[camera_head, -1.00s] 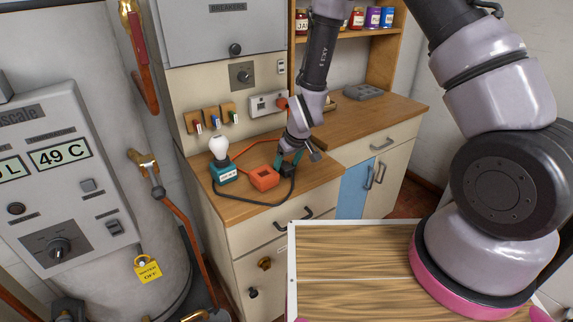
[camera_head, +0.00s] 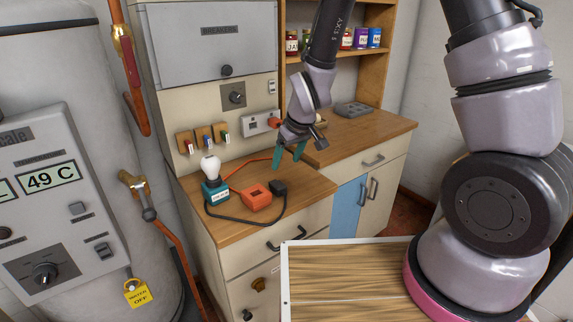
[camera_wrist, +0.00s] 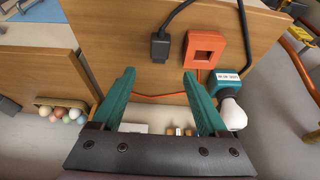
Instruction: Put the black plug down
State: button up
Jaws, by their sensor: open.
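The black plug (camera_head: 278,188) rests on the wooden counter (camera_head: 240,232), just right of the orange block with a square opening (camera_head: 256,197). A black cord runs from it to the teal base of the bulb lamp (camera_head: 215,192). My gripper (camera_head: 288,160) is open and empty, above and behind the plug and apart from it. In the wrist view the plug (camera_wrist: 160,47) lies on the counter beyond the teal fingers (camera_wrist: 158,85), with nothing between them.
An orange plug (camera_head: 274,122) sits in the wall outlet, and its orange cord crosses the counter. A grey object (camera_head: 352,109) lies on the right counter. The counter's front right is clear.

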jog(key=d+r+m+t, duration=0.1)
jog(key=d+r+m, duration=0.1)
jog(key=d+r, duration=0.5)
jog(key=d+r+m, duration=0.3)
jog(key=d+r, duration=0.1)
jog(key=r, duration=0.8)
jog(key=s+d+r+m+t, duration=0.2)
jog(key=s+d+r+m, duration=0.4)
jog(key=s+d+r, duration=0.5)
jog(key=s+r, duration=0.1)
jog(key=s, duration=0.2)
jog(key=shift+s+d+r+t, duration=0.3)
jog(key=shift+s+r, duration=0.1)
